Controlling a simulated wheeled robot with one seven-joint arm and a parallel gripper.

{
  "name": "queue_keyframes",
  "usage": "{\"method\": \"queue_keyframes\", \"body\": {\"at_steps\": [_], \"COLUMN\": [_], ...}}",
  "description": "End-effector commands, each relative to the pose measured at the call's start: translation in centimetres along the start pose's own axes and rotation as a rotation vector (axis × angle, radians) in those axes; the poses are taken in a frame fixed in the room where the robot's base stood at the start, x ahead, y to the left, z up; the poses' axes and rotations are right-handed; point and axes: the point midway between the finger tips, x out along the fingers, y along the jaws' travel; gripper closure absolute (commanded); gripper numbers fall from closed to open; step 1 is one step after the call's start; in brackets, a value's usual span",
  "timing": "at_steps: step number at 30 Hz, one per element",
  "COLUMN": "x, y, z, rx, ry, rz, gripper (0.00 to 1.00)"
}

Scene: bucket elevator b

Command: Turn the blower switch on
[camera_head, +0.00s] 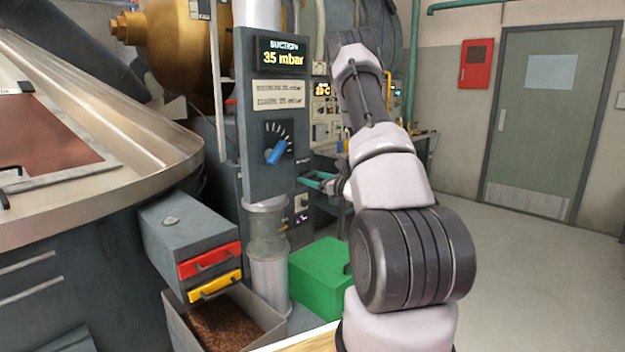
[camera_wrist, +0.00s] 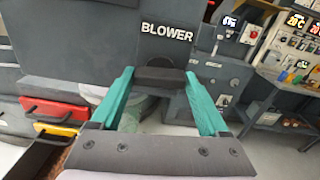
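The BLOWER label (camera_wrist: 167,32) is on a dark grey panel in the wrist view. Below it a dark block (camera_wrist: 160,77), which looks like the blower switch, lies between my fingertips. My gripper (camera_wrist: 158,72) has its two teal fingers spread, one on each side of the block; I cannot tell if they touch it. In the head view my gripper (camera_head: 308,180) is at the right side of the suction column, just below the small label. The switch cannot be made out there, and its on or off position is unclear.
The column carries a 35 mbar suction display (camera_head: 282,54) and a blue-handled dial (camera_head: 277,150). Below are a red handle (camera_head: 210,260), a yellow handle (camera_head: 215,286), a bin of brown grains (camera_head: 175,322) and a green box (camera_head: 322,275). Open floor lies at right.

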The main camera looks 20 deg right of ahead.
Motion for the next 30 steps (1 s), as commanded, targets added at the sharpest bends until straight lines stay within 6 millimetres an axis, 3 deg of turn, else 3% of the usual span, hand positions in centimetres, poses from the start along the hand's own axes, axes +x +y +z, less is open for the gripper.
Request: {"method": "queue_keyframes", "body": {"at_steps": [1, 3, 4, 20, 21, 22, 30], "x": [-0.01, -0.01, -0.02, -0.05, -0.05, -0.05, -0.24], "y": [0.0, 0.0, 0.0, 0.0, 0.01, 0.0, -0.02], "z": [0.0, 0.01, 0.0, -0.05, -0.05, -0.05, -0.04], "rx": [0.0, 0.0, 0.0, 0.116, 0.116, 0.116, 0.115], "ry": [0.0, 0.0, 0.0, 0.0, 0.0, 0.001, 0.001], "rz": [0.0, 0.0, 0.0, 0.0, 0.0, 0.0, -0.001], "gripper": [0.46, 0.73, 0.79, 0.78, 0.07, 0.0, 0.0]}}
